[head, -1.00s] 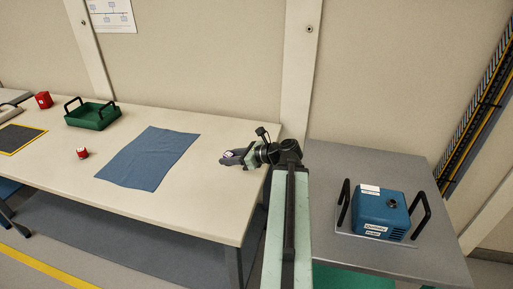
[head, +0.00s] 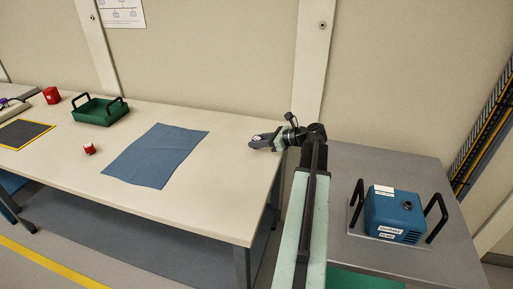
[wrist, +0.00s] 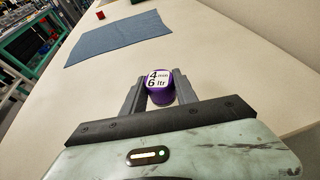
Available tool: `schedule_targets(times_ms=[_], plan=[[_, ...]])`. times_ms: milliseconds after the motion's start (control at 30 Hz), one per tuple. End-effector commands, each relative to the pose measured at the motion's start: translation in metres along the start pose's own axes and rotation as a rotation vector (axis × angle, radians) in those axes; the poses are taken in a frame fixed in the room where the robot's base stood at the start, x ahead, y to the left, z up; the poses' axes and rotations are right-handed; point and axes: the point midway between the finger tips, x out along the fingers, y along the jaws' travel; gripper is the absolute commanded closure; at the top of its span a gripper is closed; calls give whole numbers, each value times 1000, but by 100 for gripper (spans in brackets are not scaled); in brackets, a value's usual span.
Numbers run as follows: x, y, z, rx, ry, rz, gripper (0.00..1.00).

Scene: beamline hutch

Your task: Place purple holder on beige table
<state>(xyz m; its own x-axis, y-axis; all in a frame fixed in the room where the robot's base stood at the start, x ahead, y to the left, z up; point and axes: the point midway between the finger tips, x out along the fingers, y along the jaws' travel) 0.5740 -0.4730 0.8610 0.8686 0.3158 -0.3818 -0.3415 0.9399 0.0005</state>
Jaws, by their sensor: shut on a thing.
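The purple holder (wrist: 161,93) is between my gripper's two grey fingers (wrist: 160,93) in the wrist view. It carries a white label reading "4 mm 6 ltr". My gripper (head: 254,141) is shut on it. In the head view my gripper is over the right end of the beige table (head: 222,190), to the right of the blue cloth. The holder is hardly visible there. The beige table top (wrist: 225,75) also spreads around the holder in the wrist view. I cannot tell whether the holder touches the table.
A blue cloth (head: 155,156) lies left of my gripper. A grey table (head: 385,165) with a blue box (head: 394,214) stands right.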

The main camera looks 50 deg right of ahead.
Motion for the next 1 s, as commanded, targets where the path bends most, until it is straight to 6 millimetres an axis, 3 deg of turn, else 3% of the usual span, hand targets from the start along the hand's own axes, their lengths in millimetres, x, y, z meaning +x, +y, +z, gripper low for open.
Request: schedule_targets(times_ms=[33, 133, 533, 567, 600, 1000], plan=[[5, -1, -15, 1, 0, -1, 100], [10, -1, -30, 1, 0, -3, 100], [15, 2, -30, -1, 0, 3, 100], [14, 2, -28, -2, 0, 3, 57], [14, 2, -28, -2, 0, 3, 46], [9, 1, -23, -1, 0, 1, 44]])
